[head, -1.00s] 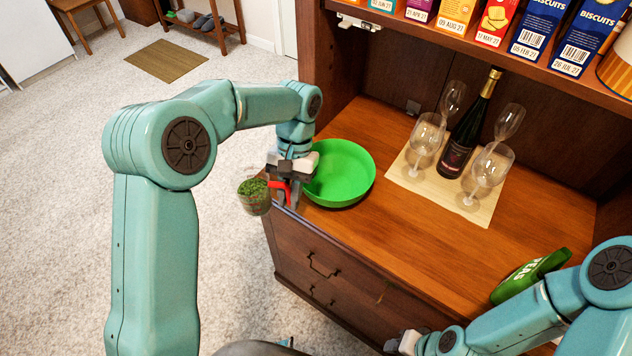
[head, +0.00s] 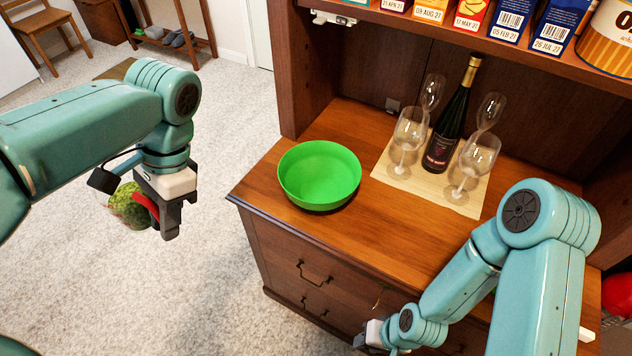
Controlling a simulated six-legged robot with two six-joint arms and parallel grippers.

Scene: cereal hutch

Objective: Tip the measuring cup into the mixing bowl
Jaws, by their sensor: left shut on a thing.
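The measuring cup (head: 127,207) is clear with green contents and a red handle. My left gripper (head: 168,222) is shut on its red handle. It holds the cup over the carpeted floor, left of the hutch and apart from the bowl. The cup's exact tilt is hard to tell. The green mixing bowl (head: 320,178) stands upright on the hutch's counter near its left front corner, and its visible inside looks empty. My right gripper (head: 368,338) is low in front of the drawers at the bottom edge; its fingers are too small to read.
A wine bottle (head: 450,125) and several upright glasses stand on a beige mat (head: 386,170) right of the bowl. A shelf (head: 440,30) with boxes overhangs the counter's back. The counter (head: 375,228) in front of the mat is clear. A shoe rack (head: 165,42) stands far back.

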